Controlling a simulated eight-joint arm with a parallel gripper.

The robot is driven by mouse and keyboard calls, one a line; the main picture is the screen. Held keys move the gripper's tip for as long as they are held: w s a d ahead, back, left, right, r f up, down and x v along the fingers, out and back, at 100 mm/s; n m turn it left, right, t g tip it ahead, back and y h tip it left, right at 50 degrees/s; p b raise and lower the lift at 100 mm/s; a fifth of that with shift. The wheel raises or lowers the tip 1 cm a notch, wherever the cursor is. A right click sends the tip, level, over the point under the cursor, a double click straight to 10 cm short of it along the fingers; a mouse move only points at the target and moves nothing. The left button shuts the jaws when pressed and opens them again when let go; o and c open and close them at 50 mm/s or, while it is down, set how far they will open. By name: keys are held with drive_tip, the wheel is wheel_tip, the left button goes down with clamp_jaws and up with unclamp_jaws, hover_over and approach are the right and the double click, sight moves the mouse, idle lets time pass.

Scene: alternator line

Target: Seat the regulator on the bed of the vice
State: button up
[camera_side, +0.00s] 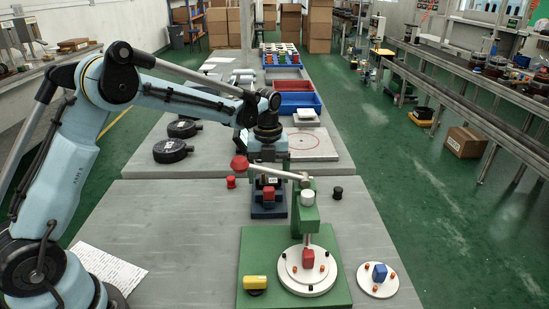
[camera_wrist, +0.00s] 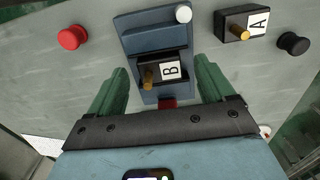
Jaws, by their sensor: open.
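The blue vice (camera_side: 268,211) stands on the table below my gripper, and it also shows in the wrist view (camera_wrist: 153,22). A black block marked B (camera_wrist: 149,70), with a brass stud, sits on the vice. A similar block marked A (camera_wrist: 233,27) stands on the table to the right of the vice. The frames do not show which of the two is the regulator. A red piece (camera_side: 268,193) is at the vice's near end, mostly hidden in the wrist view. My gripper (camera_wrist: 162,68) is open, its green fingers on either side of block B, with no clear contact.
A red knob (camera_wrist: 72,37) stands left of the vice and a black knob (camera_wrist: 294,44) right. A green press (camera_side: 257,250) with a red-ended lever (camera_side: 240,164) stands close in front. A white disc (camera_side: 378,287) with a blue block is at front right. The table's left part is mostly clear.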

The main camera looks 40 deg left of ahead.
drive_tip(key=s+d+r+n+t, duration=0.1)
drive_tip(key=s+r+n, duration=0.15)
drive_tip(key=r, duration=0.45)
drive_tip(key=s+r+n, duration=0.2)
drive_tip(key=s+r, duration=0.1)
drive_tip(key=r, duration=0.4)
drive_tip(key=s+d+f+n+t, duration=0.1)
drive_tip(key=s+f+n+t, duration=0.1)
drive_tip(key=s+n, duration=0.5)
drive_tip(key=s+d+f+n+t, duration=0.1)
drive_tip(key=s+n+t, duration=0.3)
drive_tip(key=n, duration=1.1)
drive_tip(key=s+f, duration=0.1)
drive_tip(key=s, duration=0.2)
drive_tip(key=shift+s+d+f, duration=0.25)
drive_tip(key=shift+d+f, duration=0.1)
drive_tip(key=shift+f, duration=0.05)
